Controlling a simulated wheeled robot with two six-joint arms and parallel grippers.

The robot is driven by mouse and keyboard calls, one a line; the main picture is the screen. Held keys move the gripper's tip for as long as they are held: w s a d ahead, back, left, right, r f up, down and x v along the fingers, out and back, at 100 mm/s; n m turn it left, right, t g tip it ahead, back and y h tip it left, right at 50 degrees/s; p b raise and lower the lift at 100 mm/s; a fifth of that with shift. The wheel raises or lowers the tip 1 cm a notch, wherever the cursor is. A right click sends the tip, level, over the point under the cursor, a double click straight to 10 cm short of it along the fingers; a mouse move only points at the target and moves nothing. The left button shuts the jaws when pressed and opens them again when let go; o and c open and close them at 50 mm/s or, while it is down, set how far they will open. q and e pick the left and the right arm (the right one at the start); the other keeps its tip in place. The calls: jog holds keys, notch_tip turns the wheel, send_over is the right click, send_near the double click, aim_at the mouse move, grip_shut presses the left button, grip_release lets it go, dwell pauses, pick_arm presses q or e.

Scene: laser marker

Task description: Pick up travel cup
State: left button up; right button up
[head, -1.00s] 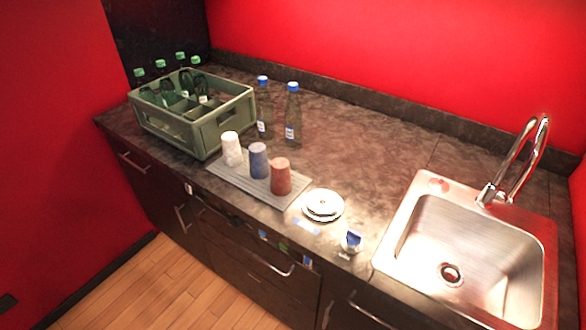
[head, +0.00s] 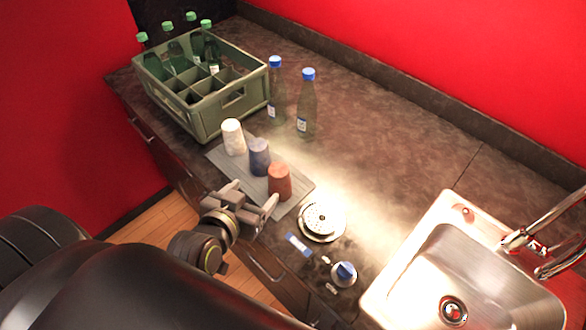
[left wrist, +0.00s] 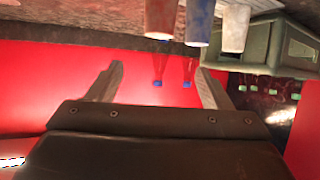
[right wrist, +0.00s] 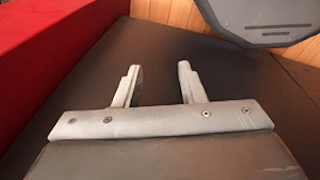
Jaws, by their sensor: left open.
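Three cups stand upside down in a row on a grey ribbed mat (head: 222,158): a white cup (head: 233,138), a blue cup (head: 259,157) and a reddish-brown cup (head: 279,182). I cannot tell which one is the travel cup. My left gripper (head: 254,197) is open and empty, at the counter's front edge, close to the reddish-brown cup but apart from it. The left wrist view is inverted; the reddish-brown cup (left wrist: 161,17), blue cup (left wrist: 199,22) and white cup (left wrist: 235,28) hang at its top, beyond the fingers (left wrist: 160,82). My right gripper (right wrist: 159,70) is open and empty, away from the cups.
A green crate (head: 205,112) with several green-capped bottles stands at the back left. Two blue-capped bottles (head: 306,108) stand behind the cups. Right of the mat lie a round strainer-like disc (head: 322,217) and a small blue-and-white item (head: 344,273), then the steel sink (head: 470,262).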

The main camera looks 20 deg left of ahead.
aim_at(278, 171)
pick_arm(q)
jog(key=p+x, duration=0.3)
jog(key=x, duration=0.7)
jog(key=shift+w+a+f, duration=0.1)
jog(key=shift+w+a, duration=0.05)
jog(key=shift+w, duration=0.25)
jog(key=shift+f+p+x, duration=0.15)
jog(key=shift+p+x, duration=0.5)
jog(key=shift+x, duration=0.65)
jog(key=shift+f+p+x, duration=0.2)
jog(key=shift+p+x, duration=0.4)
jog(key=shift+x, duration=0.7)
jog(key=shift+w+f, duration=0.1)
jog(key=shift+f, duration=0.1)
pick_arm(e)
jog(key=r, duration=0.3)
jog(key=s+r, duration=0.1)
jog(key=r, duration=0.1)
jog(key=shift+s+a+r, duration=0.1)
jog(key=shift+s+r, duration=0.05)
jog(key=shift+r, duration=0.25)
pick_arm(q)
jog(key=shift+c, duration=0.3)
jog(key=c, duration=1.1)
